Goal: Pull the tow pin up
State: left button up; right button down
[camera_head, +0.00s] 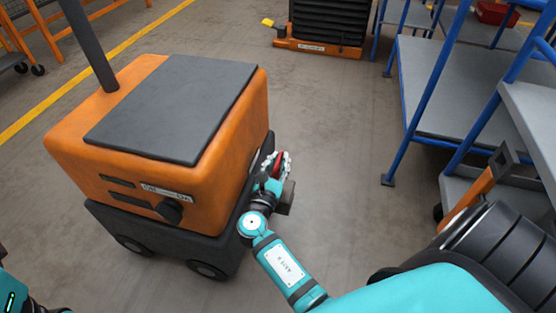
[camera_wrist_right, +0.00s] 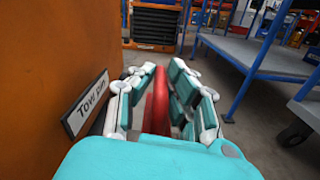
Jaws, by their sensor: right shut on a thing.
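The orange tow tug (camera_head: 95,145) with a dark top plate stands at the left in the head view. The tow pin (camera_wrist_right: 157,103) is red and stands between the fingers of my right gripper (camera_wrist_right: 158,90) in the wrist view. The right gripper, which also shows in the head view (camera_head: 277,170), is shut on the pin beside the tug's right side. The fingers hide part of the pin and its lower end. A "Tow pin" label (camera_wrist_right: 88,103) is on the tug's orange side, left of the fingers. My left gripper is out of view.
A dark block (camera_head: 286,198) sticks out from the tug below the gripper. A blue-framed shelf rack (camera_head: 470,90) stands at the right. A black stack on an orange base (camera_head: 318,47) is at the back. Bare floor lies between.

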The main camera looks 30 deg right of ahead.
jog(key=shift+d+r, duration=0.1)
jog(key=shift+r, duration=0.1)
jog(key=c, duration=1.3)
grip_release()
jog(key=shift+c, duration=0.2)
jog(key=shift+f, duration=0.1)
